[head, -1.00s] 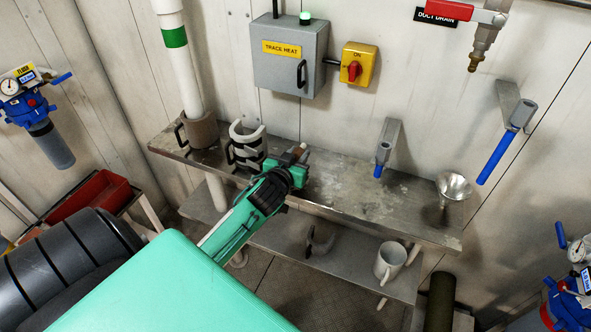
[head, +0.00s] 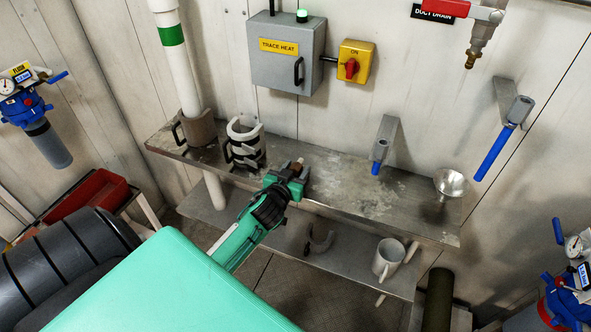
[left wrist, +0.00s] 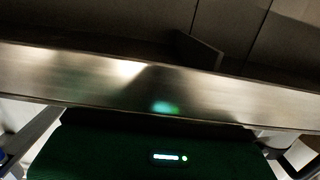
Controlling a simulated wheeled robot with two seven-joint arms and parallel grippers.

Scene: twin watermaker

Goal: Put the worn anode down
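My left gripper (head: 290,176) is at the front edge of the upper steel shelf (head: 365,195), in the head view. A small brownish piece, which I take for the worn anode (head: 298,166), shows between its fingertips. The fingers look shut on it, though they partly hide it. I cannot tell whether the piece touches the shelf. The left wrist view shows a bright metal shelf edge (left wrist: 90,80) running across, with no fingertips or anode visible. My right gripper is not in view.
The shelf's middle is clear.

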